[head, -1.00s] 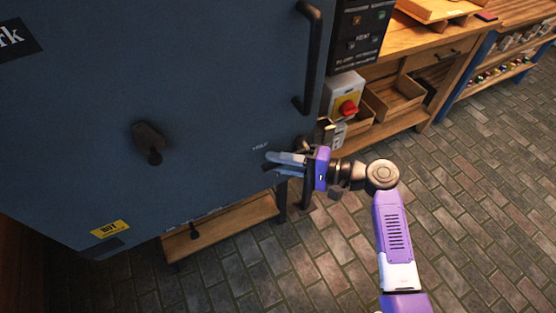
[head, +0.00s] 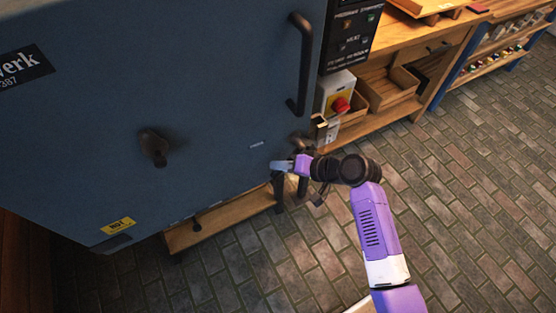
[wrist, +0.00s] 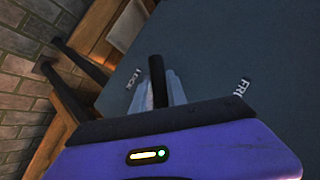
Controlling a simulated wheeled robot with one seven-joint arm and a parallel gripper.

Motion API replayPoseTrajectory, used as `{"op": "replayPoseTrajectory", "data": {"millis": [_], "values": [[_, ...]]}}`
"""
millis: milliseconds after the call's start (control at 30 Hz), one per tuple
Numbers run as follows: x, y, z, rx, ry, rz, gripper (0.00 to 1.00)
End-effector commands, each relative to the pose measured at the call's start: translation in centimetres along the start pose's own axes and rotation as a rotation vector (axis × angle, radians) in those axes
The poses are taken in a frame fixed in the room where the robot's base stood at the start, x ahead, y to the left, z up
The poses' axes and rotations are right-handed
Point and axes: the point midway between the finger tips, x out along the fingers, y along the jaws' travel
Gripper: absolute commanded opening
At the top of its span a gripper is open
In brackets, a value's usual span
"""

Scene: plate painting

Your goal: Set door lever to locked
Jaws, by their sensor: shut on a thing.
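The dark blue-grey door (head: 215,105) fills the left of the head view, with my gripper (head: 280,166) at its lower right corner. In the wrist view, my gripper (wrist: 158,92) is shut on the door lever (wrist: 157,68), a short dark bar standing between the pale fingers. The word LOCK (wrist: 133,76) is just left of the lever, and a partly cut-off label starting FR (wrist: 241,88) is farther right. The lever sits much nearer LOCK. In the head view the lever is hidden by the fingers.
A black vertical handle (head: 302,65) and a dark knob (head: 153,147) stand out from the door. A box with a red button (head: 341,104) and a wooden bench (head: 435,60) stand to the right. The brick floor (head: 450,190) is open at the right.

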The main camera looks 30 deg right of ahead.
Motion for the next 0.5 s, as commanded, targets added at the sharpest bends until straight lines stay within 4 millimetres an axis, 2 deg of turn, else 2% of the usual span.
{"op": "replayPoseTrajectory", "data": {"millis": [500], "values": [[-0.3, 3.6, -1.3, -0.334, 0.094, 0.335, 0.0]]}}
